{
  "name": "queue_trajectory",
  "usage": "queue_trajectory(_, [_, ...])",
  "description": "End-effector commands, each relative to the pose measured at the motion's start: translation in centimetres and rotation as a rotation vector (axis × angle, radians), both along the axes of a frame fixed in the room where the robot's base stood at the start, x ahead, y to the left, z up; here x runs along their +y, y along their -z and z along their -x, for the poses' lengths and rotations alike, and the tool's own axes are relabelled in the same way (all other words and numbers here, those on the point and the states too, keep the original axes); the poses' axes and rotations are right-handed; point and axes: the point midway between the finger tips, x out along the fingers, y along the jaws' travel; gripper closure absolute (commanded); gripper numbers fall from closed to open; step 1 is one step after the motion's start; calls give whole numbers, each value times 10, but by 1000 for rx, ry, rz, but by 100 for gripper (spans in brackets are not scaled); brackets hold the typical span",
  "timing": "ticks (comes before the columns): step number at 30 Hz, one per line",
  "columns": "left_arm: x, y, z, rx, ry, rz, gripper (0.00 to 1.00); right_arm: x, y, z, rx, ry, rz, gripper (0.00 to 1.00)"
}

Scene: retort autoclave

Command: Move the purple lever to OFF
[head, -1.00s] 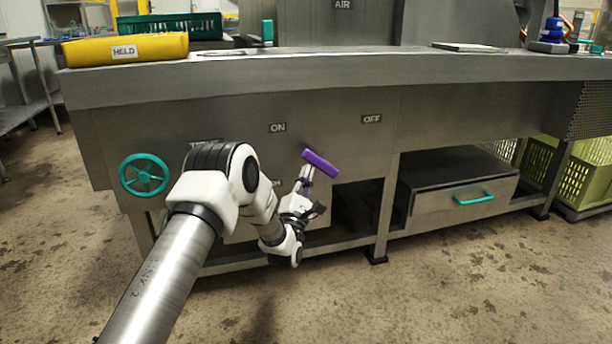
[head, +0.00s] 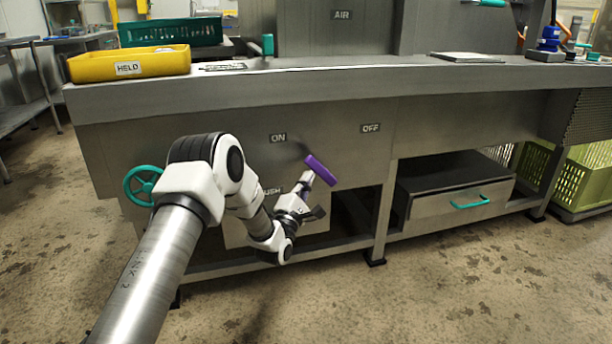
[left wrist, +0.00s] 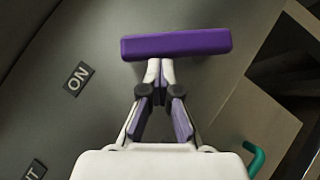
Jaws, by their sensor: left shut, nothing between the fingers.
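The purple lever (head: 321,170) is a short bar, tilted down to the right in the head view. It stands out from the steel front panel, below and between the ON label (head: 278,138) and the OFF label (head: 371,128). My left gripper (head: 307,180) is shut and empty, its tips just at the lever's near left side. In the left wrist view the lever (left wrist: 176,44) lies across the view, just beyond the closed fingertips (left wrist: 160,68). I cannot tell whether they touch it. The lever's mount is hidden. My right gripper is not in view.
A teal valve wheel (head: 143,185) sits on the panel at left, partly behind my arm. The counter (head: 330,75) overhangs the panel and holds a yellow HELD tray (head: 130,66). A drawer with a teal handle (head: 470,202) is at right. Open floor lies in front.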

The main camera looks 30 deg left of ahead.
Motion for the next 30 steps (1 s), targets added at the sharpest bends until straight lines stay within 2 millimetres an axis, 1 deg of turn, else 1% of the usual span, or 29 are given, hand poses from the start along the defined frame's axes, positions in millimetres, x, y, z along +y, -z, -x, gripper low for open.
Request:
queue_trajectory(1, [-2, -11, -1, 0, 2, -2, 100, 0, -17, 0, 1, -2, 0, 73])
queue_trajectory(4, [-3, -19, -2, 4, 2, -6, 100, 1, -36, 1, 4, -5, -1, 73])
queue_trajectory(12, [-9, -37, -10, 201, 3, -174, 100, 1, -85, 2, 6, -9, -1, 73])
queue_trajectory(21, [-19, -51, -21, 419, 3, -361, 100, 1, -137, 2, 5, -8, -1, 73])
queue_trajectory(30, [-31, -58, -35, 636, 4, -547, 100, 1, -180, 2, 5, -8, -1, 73])
